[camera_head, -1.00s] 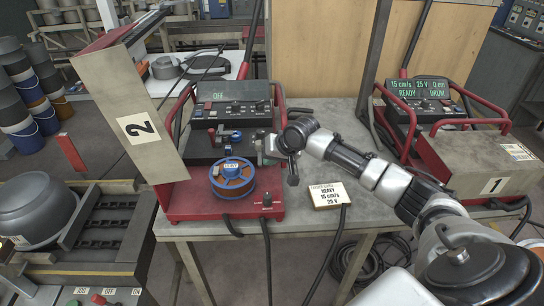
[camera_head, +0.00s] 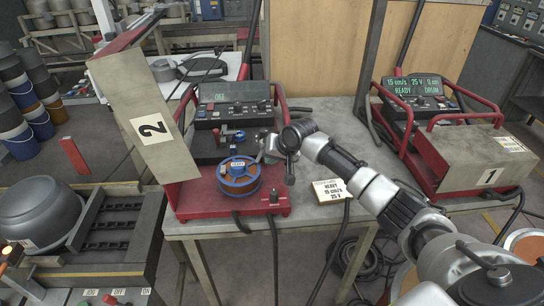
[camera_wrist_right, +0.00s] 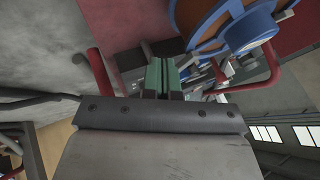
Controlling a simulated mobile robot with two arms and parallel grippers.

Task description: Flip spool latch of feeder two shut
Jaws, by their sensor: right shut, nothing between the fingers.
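Feeder two (camera_head: 190,204) is the red machine at left, with its tan cover marked 2 (camera_head: 150,140) swung up and its display reading OFF. A spool (camera_head: 240,189) with blue rims and copper-coloured wire sits at its front. The spool also shows large at the top of the right wrist view (camera_wrist_right: 207,25). I cannot clearly make out its latch among the small metal and blue parts beside it. My right gripper (camera_head: 262,150) is shut and empty, just right of and behind the spool. Its green fingertips (camera_wrist_right: 162,72) look apart from the spool. My left gripper is out of view.
Red rails flank feeder two's panel. A cable hangs off the front edge.

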